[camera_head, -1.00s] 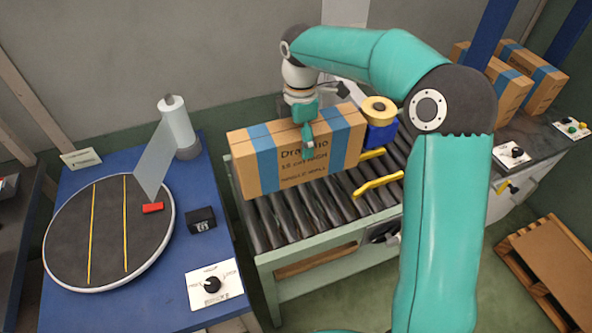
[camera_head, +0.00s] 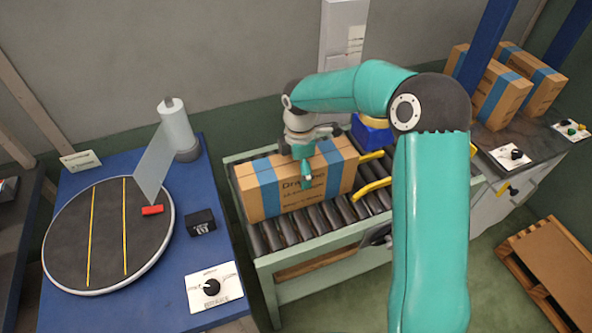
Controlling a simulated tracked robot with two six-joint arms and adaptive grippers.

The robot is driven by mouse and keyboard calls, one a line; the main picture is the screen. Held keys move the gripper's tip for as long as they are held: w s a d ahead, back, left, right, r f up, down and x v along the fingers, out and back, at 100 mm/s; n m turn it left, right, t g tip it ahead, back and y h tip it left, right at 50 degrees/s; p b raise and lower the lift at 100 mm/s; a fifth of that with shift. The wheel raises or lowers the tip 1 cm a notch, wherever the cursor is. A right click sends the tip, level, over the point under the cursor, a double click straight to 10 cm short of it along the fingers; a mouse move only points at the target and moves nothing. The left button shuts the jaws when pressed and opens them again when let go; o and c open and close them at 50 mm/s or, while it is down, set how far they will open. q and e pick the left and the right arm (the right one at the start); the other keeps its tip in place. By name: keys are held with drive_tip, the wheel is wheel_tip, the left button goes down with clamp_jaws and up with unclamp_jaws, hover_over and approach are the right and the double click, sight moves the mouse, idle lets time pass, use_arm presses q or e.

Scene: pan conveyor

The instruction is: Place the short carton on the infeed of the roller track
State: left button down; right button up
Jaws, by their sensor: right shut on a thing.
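The carton (camera_head: 265,195) is brown cardboard with blue bands and dark print on its near face. It stands upright at the left part of the roller track (camera_head: 325,216), on or just above the rollers; I cannot tell if it touches them. My right gripper (camera_head: 305,170) comes down from above and is shut on the carton's upper edge, near its middle. One finger shows over the near face; the other is hidden behind. My left gripper is not in view.
A blue table (camera_head: 70,310) with a round dark turntable (camera_head: 70,225) and a dial plate (camera_head: 214,287) stands to the left. Yellow guides (camera_head: 372,188) cross the track right of the carton. More cartons (camera_head: 497,95) stand at the far right. A wooden pallet (camera_head: 550,270) lies on the floor.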

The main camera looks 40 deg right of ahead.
drive_tip(key=o, duration=1.6)
wheel_tip(320, 180, up, 12)
drive_tip(key=shift+r, duration=0.1)
drive_tip(key=shift+a, duration=0.1)
